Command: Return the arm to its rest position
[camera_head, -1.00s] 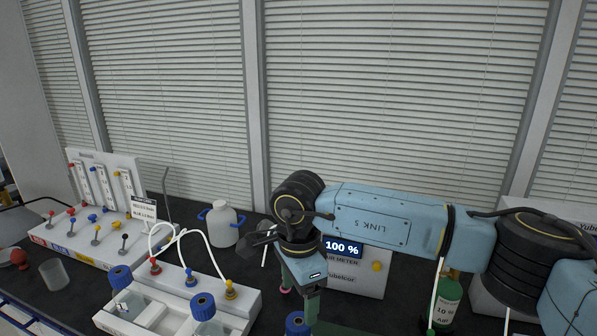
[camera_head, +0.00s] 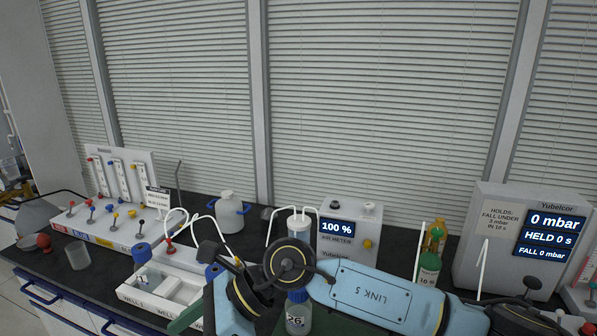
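My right arm comes in from the lower right, its blue "LINK 5" segment lying across the lower part of the view. It ends in a black round wrist joint, with the blue hand part of my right gripper (camera_head: 232,305) pointing down and cut by the bottom edge. The fingertips are not clearly visible, so I cannot tell whether it is open or holds anything. My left gripper is not in view.
A bottle labelled 26 (camera_head: 298,315) stands close behind my wrist. The white well tray (camera_head: 150,298) is left of the hand. The air meter (camera_head: 346,240), gas bottles (camera_head: 429,270) and pressure box (camera_head: 480,235) stand behind the arm. A white jug (camera_head: 229,214) stands further back.

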